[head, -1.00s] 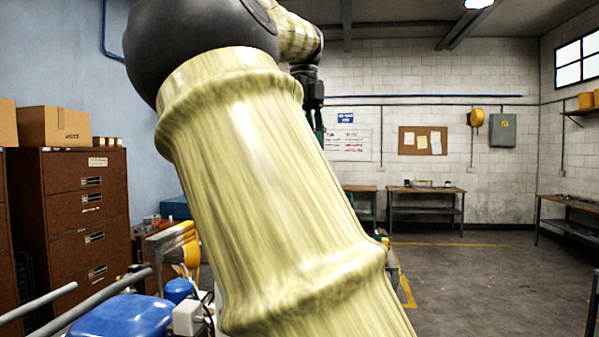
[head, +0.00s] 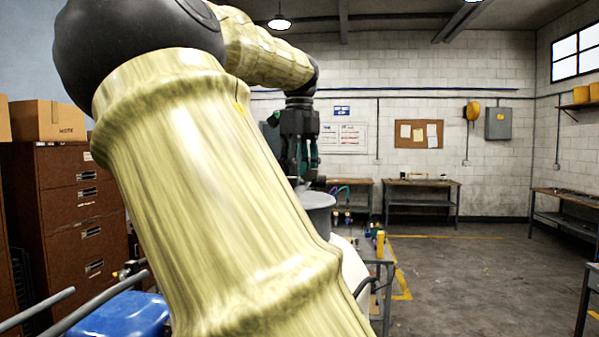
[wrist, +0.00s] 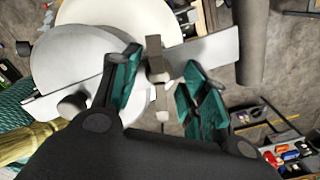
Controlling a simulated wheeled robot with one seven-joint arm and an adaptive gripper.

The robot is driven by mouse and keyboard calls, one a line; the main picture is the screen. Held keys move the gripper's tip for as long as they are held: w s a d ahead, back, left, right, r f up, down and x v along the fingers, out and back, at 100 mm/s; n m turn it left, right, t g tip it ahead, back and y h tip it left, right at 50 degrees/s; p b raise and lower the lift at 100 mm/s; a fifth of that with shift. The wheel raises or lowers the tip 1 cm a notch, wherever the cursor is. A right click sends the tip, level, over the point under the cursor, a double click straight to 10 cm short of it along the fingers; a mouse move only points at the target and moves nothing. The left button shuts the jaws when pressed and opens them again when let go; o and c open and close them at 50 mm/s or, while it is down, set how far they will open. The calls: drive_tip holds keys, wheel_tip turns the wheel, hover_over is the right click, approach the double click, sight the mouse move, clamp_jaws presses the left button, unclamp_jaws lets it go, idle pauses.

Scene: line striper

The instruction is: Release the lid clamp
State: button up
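A grey round lid (wrist: 75,62) sits beside a larger pale round vessel top (wrist: 150,12) in the wrist view. A flat light metal bar (wrist: 212,50) runs across beside the lid. A small upright brown-grey piece with pale ends, seemingly the lid clamp (wrist: 154,46), stands at the bar between my teal fingers. My gripper (wrist: 161,62) is open, one finger on each side of this piece; I cannot tell if either touches it. In the head view, my gripper (head: 304,170) points down just above the grey tank top (head: 316,200). The clamp is hidden there.
A white rounded tank (head: 352,268) and a metal frame (head: 388,285) stand close by, partly behind my arm. A tool tray (wrist: 285,150) lies at lower right in the wrist view. Brown drawers (head: 75,215) are at left. Open floor (head: 470,275) lies to the right.

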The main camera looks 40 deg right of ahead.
drive_tip(key=c, duration=0.7)
drive_tip(key=shift+n, duration=1.5)
drive_tip(key=o, duration=1)
drive_tip(key=shift+o, duration=0.2)
drive_tip(key=shift+r, duration=0.15)
wheel_tip(320, 180, up, 12)
drive_tip(key=shift+f, duration=0.2)
drive_tip(key=shift+f, duration=5.95)
